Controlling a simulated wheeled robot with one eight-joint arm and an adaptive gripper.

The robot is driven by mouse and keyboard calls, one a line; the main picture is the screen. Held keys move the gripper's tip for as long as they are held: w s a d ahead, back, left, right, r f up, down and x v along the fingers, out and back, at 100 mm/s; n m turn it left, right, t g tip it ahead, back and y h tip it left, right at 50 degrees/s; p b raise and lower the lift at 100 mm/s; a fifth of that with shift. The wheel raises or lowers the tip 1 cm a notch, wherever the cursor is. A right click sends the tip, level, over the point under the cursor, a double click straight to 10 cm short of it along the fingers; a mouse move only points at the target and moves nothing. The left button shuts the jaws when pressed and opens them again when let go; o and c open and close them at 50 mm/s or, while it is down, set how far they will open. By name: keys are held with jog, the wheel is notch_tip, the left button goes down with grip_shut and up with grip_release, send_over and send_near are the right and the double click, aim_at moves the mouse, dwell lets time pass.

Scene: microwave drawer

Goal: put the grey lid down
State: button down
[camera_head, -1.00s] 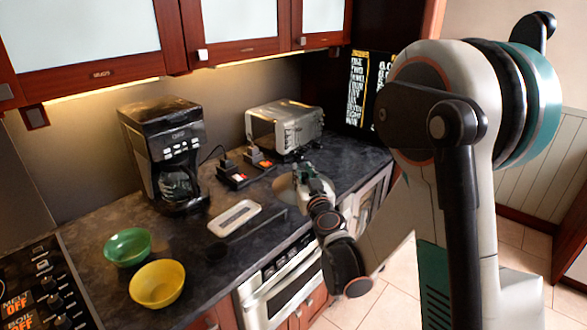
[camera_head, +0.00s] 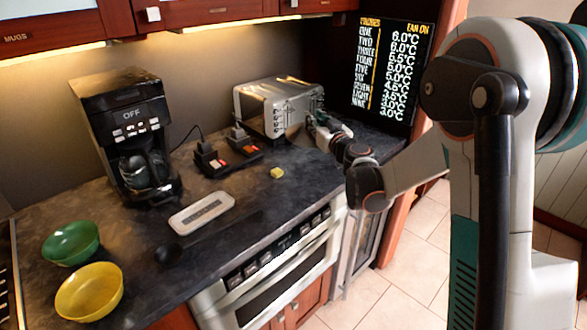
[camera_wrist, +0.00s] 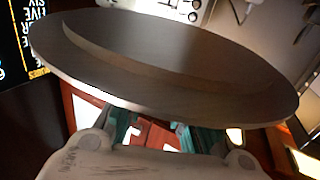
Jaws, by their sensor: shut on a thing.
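The grey lid (camera_wrist: 160,60) is a broad flat disc with a raised rim, and it fills the upper part of the wrist view. My gripper (camera_wrist: 162,130) is shut on its near edge, and the lid hides much of the fingertips. In the head view my gripper (camera_head: 318,130) is over the far right of the counter, just right of the toaster oven. The lid (camera_head: 297,134) shows there only as a thin, partly hidden shape in front of the oven. I cannot tell its exact height above the counter.
The silver toaster oven (camera_head: 275,105) is close behind the lid. A dark screen (camera_head: 388,75) stands at the back right. A small yellow block (camera_head: 277,173), a white tray (camera_head: 202,213), a coffee maker (camera_head: 128,135), a green bowl (camera_head: 70,243) and a yellow bowl (camera_head: 88,291) share the dark counter (camera_head: 240,205).

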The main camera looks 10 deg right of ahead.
notch_tip(320, 180, down, 15)
jog(key=b, duration=0.5)
jog(key=shift+f, duration=0.2)
jog(key=shift+f, duration=0.1)
jog(key=c, duration=1.4)
grip_release()
